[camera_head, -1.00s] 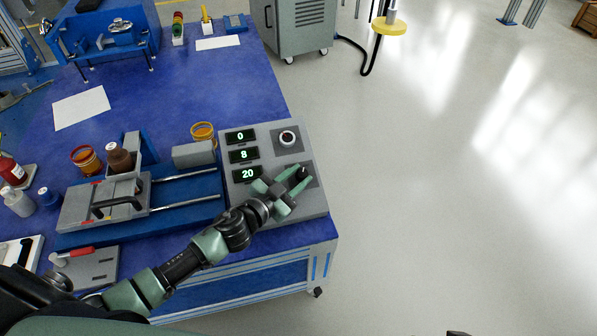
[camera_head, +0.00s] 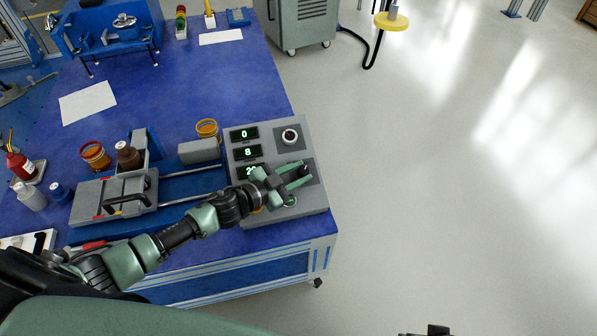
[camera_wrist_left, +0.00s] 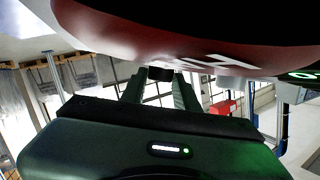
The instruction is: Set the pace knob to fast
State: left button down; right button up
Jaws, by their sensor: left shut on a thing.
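The grey control panel (camera_head: 240,210) sits at the right end of the blue table. It has lit displays, with 0 and 8 readable and the third partly hidden by my gripper. A black round control with a white ring (camera_head: 290,136) is at its upper right. My left gripper (camera_head: 306,171) reaches over the lower right of the panel, its green fingers closed around a small dark knob (camera_head: 304,171). The fingers mostly cover the knob, and its setting cannot be read. In the left wrist view a dark thing (camera_wrist_left: 160,74) shows between the fingertips. My right gripper is not clearly in view.
A round green-edged button (camera_head: 290,201) lies just below the gripper. Left of the panel stand a slide fixture with rails (camera_head: 190,199), an orange-yellow jar (camera_head: 207,129) and several bottles.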

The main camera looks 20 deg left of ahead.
pick_arm(q)
jog(key=c, duration=1.1)
grip_release()
jog(key=shift+o, duration=0.2)
jog(key=shift+s+a, duration=0.2)
jog(key=shift+s, duration=0.05)
jog(key=shift+p+v, duration=0.65)
jog(key=shift+v, duration=2.95)
pick_arm(e)
jog(key=shift+a+f, duration=0.1)
jog(key=shift+f, duration=2.2)
pick_arm(q)
jog(key=shift+r, duration=0.1)
